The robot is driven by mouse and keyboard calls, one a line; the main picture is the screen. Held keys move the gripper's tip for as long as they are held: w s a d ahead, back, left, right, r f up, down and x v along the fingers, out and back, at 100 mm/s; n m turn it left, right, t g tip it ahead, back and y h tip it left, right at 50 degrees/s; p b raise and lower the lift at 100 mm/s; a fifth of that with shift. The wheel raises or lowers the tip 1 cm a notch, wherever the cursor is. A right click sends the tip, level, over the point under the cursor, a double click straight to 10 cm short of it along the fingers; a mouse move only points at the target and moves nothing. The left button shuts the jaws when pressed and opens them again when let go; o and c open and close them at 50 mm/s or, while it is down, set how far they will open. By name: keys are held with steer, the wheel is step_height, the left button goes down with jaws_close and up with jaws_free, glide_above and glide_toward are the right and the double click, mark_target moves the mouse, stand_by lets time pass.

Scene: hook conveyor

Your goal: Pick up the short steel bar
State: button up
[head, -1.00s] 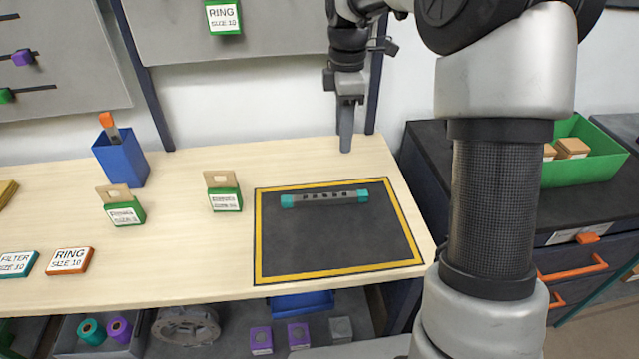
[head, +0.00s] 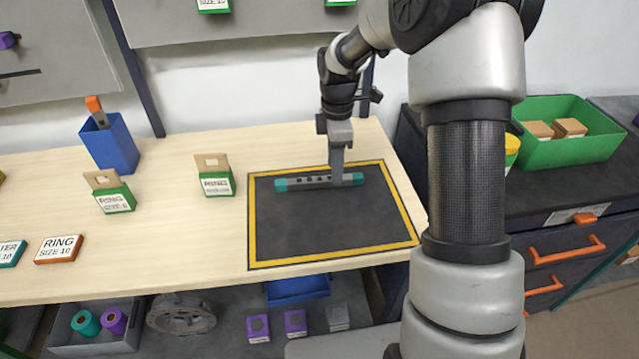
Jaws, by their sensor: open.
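The short steel bar (head: 310,182) is grey with teal ends and a row of dark marks along its side. It lies near the back edge of the black mat (head: 325,225) with the yellow border on the bench. My gripper (head: 337,180) points down at the right part of the bar, its fingers reaching about the bar's height. The finger I see overlaps the bar just left of its right teal end. The gripper is open; whether its fingers straddle or touch the bar is not clear from this side.
Two green-based RING boxes (head: 213,177) (head: 110,193), a blue holder (head: 110,146) and flat labelled boxes (head: 60,249) stand left of the mat. A green bin (head: 567,150) sits on the dark cabinet at right. The front of the mat is clear.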

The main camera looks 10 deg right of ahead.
steer(key=shift+s+f, duration=0.1)
steer(key=shift+f, duration=1.35)
jaws_close()
steer(key=shift+r, duration=0.1)
